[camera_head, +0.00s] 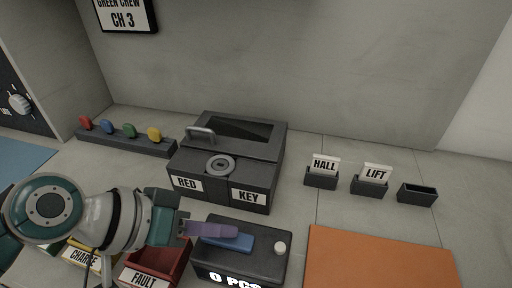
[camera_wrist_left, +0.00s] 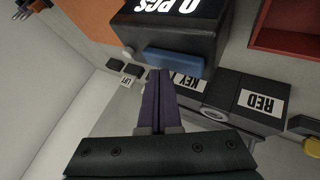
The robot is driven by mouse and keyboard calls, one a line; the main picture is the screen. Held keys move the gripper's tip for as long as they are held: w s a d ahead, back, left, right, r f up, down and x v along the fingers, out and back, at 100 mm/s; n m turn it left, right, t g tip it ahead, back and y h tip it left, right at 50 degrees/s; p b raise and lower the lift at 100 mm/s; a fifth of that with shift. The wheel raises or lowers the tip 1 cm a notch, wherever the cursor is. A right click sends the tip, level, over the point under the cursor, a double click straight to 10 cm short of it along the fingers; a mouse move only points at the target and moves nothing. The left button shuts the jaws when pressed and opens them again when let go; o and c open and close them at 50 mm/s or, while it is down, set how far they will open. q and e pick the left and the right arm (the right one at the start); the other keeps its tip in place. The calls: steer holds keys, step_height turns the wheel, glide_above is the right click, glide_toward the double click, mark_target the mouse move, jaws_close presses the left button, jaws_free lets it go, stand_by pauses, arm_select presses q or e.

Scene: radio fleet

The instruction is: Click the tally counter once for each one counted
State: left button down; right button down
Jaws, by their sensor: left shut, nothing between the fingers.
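The tally counter (camera_head: 243,262) is a dark box with a long blue button on top, a small white knob (camera_head: 280,248) and a front reading "0 PCS". My left gripper (camera_head: 236,231) reaches in from the left, its purple fingers shut and empty, with the tips over or at the blue button (camera_head: 232,242). In the left wrist view the closed fingers (camera_wrist_left: 158,76) point at the blue button (camera_wrist_left: 174,61), and the counter (camera_wrist_left: 170,28) shows upside down. I cannot tell whether the tips touch the button. My right gripper is not in view.
Behind the counter stands a dark box (camera_head: 228,150) labelled RED and KEY. Card holders with HALL (camera_head: 325,165) and LIFT (camera_head: 377,173) stand right, beside an empty holder (camera_head: 417,193). A red FAULT bin (camera_head: 160,262) is left of the counter; an orange mat (camera_head: 375,262) lies right.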

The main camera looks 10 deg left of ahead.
mark_target(221, 241)
arm_select(q)
steer(key=shift+f+b, duration=0.45)
steer(key=shift+f, duration=0.05)
stand_by(0.3)
stand_by(0.4)
steer(key=shift+r+p, duration=0.95)
step_height(221, 241, up, 5)
steer(key=p, duration=0.5)
steer(key=shift+r, duration=0.1)
stand_by(0.7)
stand_by(1.3)
